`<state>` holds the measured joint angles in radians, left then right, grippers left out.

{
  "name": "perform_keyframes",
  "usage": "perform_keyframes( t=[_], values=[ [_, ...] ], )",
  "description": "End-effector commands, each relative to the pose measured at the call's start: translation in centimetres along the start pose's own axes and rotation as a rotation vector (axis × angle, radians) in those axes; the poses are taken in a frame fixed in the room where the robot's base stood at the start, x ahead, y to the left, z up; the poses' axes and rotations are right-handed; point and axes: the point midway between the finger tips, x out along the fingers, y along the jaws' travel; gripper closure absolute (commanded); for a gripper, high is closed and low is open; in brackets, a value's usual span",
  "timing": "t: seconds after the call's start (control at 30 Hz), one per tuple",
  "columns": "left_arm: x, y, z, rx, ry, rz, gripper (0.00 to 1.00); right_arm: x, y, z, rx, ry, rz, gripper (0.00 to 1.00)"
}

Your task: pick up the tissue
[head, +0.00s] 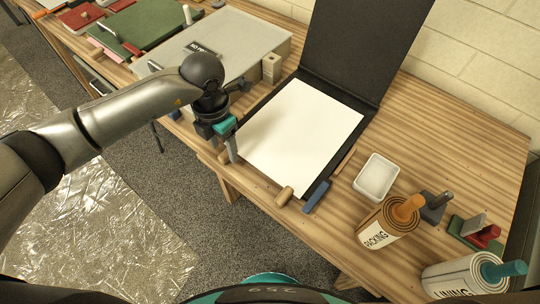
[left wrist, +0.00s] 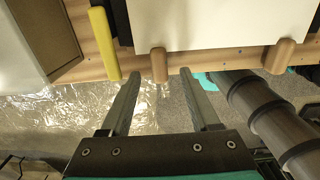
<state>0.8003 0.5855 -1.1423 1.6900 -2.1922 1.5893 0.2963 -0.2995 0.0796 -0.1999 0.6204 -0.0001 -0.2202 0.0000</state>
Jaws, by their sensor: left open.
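A flat white sheet (head: 300,125), the only thing here that looks like the tissue, lies in an open black folder (head: 345,45) whose lid stands up behind it. The sheet's near edge also shows at the top of the left wrist view (left wrist: 215,22). My left gripper (head: 232,150) is at the left corner of the sheet, fingers pointing down, open and empty. In the left wrist view the open fingers (left wrist: 160,78) point toward the sheet's edge, with a rounded wooden peg (left wrist: 159,65) between and beyond them. My right gripper is not in view.
A wooden peg (head: 284,196) and a blue block (head: 316,196) sit at the folder's near corner. A white dish (head: 377,177) and rolls labelled PACKING (head: 380,228) and LINING (head: 462,277) stand to the right. A grey box (head: 240,40) is behind my left gripper.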

Motion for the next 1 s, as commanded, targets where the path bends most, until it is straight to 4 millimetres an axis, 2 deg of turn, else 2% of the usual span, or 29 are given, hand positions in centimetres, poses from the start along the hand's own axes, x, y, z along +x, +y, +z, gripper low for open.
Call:
perform_keyframes(
  t=[0.13, 0.4, 0.9, 1.0],
  values=[
    [1.7, 0.0, 0.0, 0.0, 0.001, -0.001, 0.38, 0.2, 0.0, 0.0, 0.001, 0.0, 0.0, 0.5],
    [1.9, 0.0, 0.0, 0.001, -0.001, 0.0, 0.39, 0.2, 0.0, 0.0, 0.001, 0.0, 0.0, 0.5],
    [1.8, 0.0, 0.1, 0.0, -0.001, 0.0, 0.95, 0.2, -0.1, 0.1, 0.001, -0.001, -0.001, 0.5],
    [1.8, 0.0, 0.1, 0.0, -0.001, 0.0, 1.0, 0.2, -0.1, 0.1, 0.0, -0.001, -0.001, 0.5]
  ],
)
